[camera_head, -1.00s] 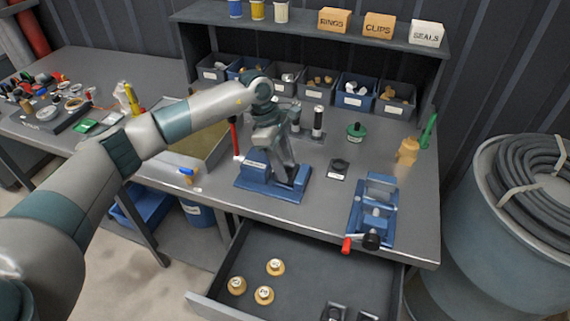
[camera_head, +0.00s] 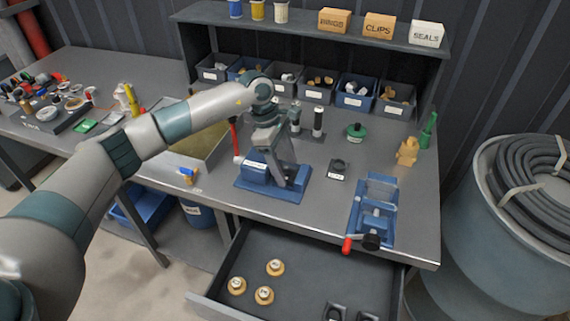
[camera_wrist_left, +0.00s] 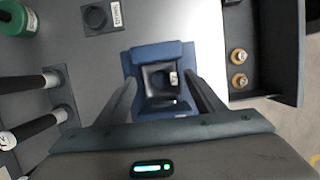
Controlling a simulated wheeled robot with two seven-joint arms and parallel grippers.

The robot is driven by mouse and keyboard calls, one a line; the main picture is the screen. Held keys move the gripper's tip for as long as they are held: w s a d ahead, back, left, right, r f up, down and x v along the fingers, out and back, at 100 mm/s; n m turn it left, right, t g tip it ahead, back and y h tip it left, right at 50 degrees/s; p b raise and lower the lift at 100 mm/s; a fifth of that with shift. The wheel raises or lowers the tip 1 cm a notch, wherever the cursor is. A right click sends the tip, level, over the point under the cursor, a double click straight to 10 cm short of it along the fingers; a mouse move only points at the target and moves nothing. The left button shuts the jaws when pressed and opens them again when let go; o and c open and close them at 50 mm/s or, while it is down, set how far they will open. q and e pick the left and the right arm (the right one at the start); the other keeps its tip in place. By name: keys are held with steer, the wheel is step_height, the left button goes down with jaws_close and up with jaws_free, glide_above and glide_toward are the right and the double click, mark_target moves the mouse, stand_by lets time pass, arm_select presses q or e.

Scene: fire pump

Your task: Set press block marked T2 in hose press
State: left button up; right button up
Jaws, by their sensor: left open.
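The blue hose press (camera_head: 256,171) stands on the bench, with a red-handled lever at its left. It also shows in the left wrist view (camera_wrist_left: 150,52). A dark square press block (camera_wrist_left: 157,75) with a small white label sits in the press; the marking is too small to read. My left gripper (camera_head: 288,170) is over the press, pointing down. In the left wrist view its fingers (camera_wrist_left: 161,84) are apart, one on each side of the block, with gaps visible. The block is hidden behind the gripper in the head view. My right gripper is not in view.
A dark labelled block (camera_head: 338,166) lies on the bench right of the press. A blue vise (camera_head: 376,208) stands farther right. The open drawer (camera_head: 310,262) below holds brass fittings (camera_head: 264,295) and dark blocks (camera_head: 335,312). Bins (camera_head: 355,100) line the back.

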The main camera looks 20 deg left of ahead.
arm_select(q)
steer(key=shift+r+p, duration=0.6)
steer(key=shift+r, duration=0.1)
steer(key=shift+w+a+r+b, duration=0.1)
steer(key=shift+a+r+b, duration=0.2)
steer(key=shift+b, duration=0.5)
steer(key=b+v, duration=0.4)
steer(key=v, duration=0.6)
steer(key=shift+r, duration=0.4)
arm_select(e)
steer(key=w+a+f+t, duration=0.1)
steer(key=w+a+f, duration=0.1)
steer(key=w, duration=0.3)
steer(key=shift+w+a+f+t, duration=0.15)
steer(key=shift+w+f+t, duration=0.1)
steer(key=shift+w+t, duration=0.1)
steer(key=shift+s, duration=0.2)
